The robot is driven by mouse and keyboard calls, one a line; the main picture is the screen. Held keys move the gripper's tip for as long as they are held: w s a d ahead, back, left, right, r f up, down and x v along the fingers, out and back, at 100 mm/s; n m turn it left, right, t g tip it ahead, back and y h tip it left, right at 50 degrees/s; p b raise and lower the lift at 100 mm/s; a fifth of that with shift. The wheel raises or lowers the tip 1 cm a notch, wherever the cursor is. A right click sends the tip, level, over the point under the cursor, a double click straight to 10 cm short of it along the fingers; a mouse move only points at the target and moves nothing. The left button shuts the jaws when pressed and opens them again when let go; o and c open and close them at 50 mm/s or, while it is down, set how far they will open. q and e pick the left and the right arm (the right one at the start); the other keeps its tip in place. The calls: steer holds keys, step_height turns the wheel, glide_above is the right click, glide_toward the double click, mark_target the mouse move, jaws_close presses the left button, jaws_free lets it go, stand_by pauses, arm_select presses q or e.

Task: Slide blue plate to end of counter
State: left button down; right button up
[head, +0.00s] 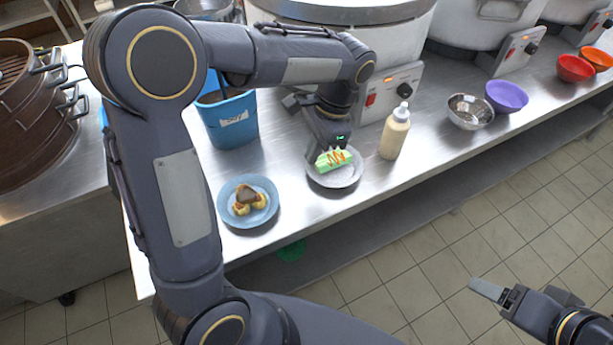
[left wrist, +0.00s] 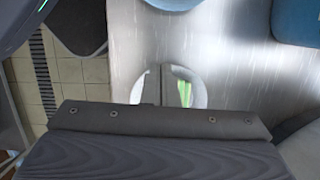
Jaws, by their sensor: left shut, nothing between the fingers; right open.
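The blue plate (head: 226,206) lies flat near the front edge of the steel counter (head: 298,192), toward its left end, with brown and yellow food on it. A smaller edge of it shows at the top of the left wrist view (left wrist: 175,4). My left gripper (head: 328,146) is shut and empty, pointing down at the white plate (head: 345,182) to the right of the blue plate. I cannot tell whether it touches that plate or its food. My right gripper (head: 492,291) is open and empty, over the floor in front of the counter.
The white plate bears a green roll with orange sauce (head: 333,159). A blue bin (head: 233,122) stands behind the blue plate. A sauce bottle (head: 395,132), a metal bowl (head: 470,112) and a purple bowl (head: 507,96) stand to the right. Stockpots line the back.

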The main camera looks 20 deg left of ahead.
mark_target(257, 197)
arm_select(q)
steer(key=x, duration=1)
steer(key=shift+s+b, duration=0.15)
steer(key=shift+b, duration=0.25)
steer(key=shift+s+a+r, duration=0.1)
steer(key=shift+s+a, duration=1.2)
arm_select(e)
steer(key=shift+f, duration=0.2)
arm_select(q)
steer(key=s+a, duration=0.4)
steer(key=shift+s+a+p, duration=0.25)
steer(key=shift+s+p, duration=0.1)
steer(key=s+a, duration=0.8)
steer(key=s, duration=0.1)
steer(key=shift+s+a+p, duration=0.15)
steer(key=shift+a+p, duration=0.2)
steer(key=shift+p, duration=0.05)
arm_select(e)
steer(key=shift+s+a+r, duration=0.6)
steer(key=shift+s+a, duration=0.05)
steer(key=shift+s, duration=0.1)
